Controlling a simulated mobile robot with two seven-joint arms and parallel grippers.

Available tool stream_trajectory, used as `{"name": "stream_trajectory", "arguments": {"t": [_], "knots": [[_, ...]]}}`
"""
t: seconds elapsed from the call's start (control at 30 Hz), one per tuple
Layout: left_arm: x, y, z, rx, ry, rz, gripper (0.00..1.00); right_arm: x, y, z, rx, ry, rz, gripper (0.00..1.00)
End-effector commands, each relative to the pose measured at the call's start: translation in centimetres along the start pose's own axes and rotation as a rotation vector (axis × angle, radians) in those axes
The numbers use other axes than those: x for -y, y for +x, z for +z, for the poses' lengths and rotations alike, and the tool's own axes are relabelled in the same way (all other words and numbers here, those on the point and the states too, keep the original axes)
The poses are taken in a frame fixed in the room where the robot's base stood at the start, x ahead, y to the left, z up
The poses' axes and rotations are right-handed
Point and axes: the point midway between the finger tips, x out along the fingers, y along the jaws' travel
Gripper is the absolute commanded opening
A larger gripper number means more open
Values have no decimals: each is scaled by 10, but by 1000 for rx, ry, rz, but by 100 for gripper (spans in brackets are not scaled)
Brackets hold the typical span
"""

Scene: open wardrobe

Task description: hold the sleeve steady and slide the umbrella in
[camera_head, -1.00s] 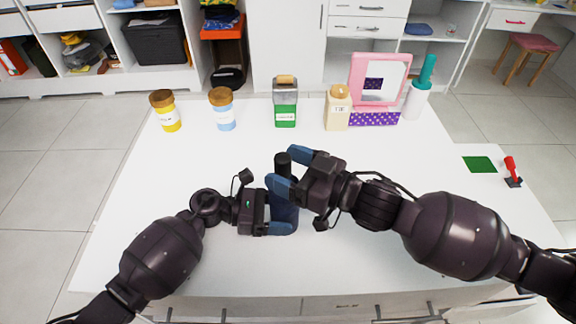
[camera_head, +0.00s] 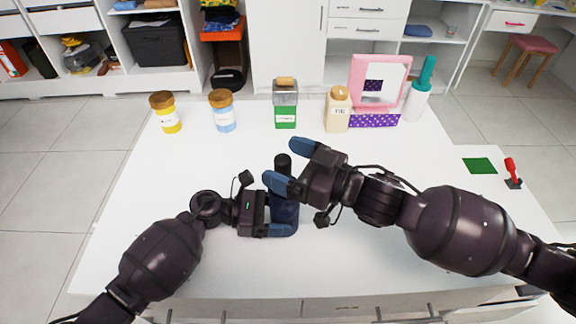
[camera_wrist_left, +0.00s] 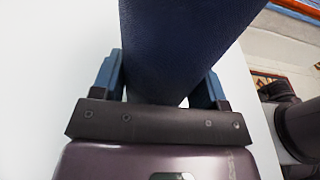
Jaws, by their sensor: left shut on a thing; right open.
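The dark navy sleeve (camera_head: 286,211) stands near the middle of the white table. My left gripper (camera_head: 280,212) is shut on it from the left. In the left wrist view the sleeve (camera_wrist_left: 185,45) fills the space between the blue fingers of my left gripper (camera_wrist_left: 161,82). The black umbrella end (camera_head: 283,162) sticks up above the sleeve; the rest of the umbrella is hidden. My right gripper (camera_head: 290,164) is open, its blue fingers on either side of the black end in the picture. I cannot tell whether they touch it.
Along the table's back stand a yellow jar (camera_head: 165,113), a blue jar (camera_head: 222,112), a green-based container (camera_head: 285,104), a cream bottle (camera_head: 337,110), a pink-framed mirror (camera_head: 378,80) and a white-and-teal bottle (camera_head: 419,92). A green patch (camera_head: 480,165) and red-handled item (camera_head: 512,170) lie right. The front left is clear.

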Motion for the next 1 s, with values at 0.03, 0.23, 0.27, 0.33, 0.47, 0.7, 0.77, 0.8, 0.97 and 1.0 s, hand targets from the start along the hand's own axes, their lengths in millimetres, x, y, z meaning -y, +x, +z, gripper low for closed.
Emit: {"name": "stream_trajectory", "arguments": {"t": [0.03,0.23,0.27,0.33,0.47,0.7,0.77,0.8,0.97,1.0], "knots": [[0,0,0,0,0,0,48,0,0,-4,-1,-2,-1,87],[0,0,0,0,0,0,48,0,0,-17,-1,-1,-1,87],[0,0,0,0,0,0,48,0,0,-19,-2,-1,-1,87],[0,0,0,0,0,0,48,0,0,-24,-3,-1,-1,87],[0,0,0,0,0,0,48,0,0,-32,-1,-1,0,87],[0,0,0,0,0,0,48,0,0,-47,-1,-1,0,87],[0,0,0,0,0,0,48,0,0,-51,-1,-1,-1,87],[0,0,0,0,0,0,48,0,0,-53,-2,-1,-1,87],[0,0,0,0,0,0,48,0,0,-60,-1,0,-1,87],[0,0,0,0,0,0,48,0,0,-61,-1,0,-1,87]]}}
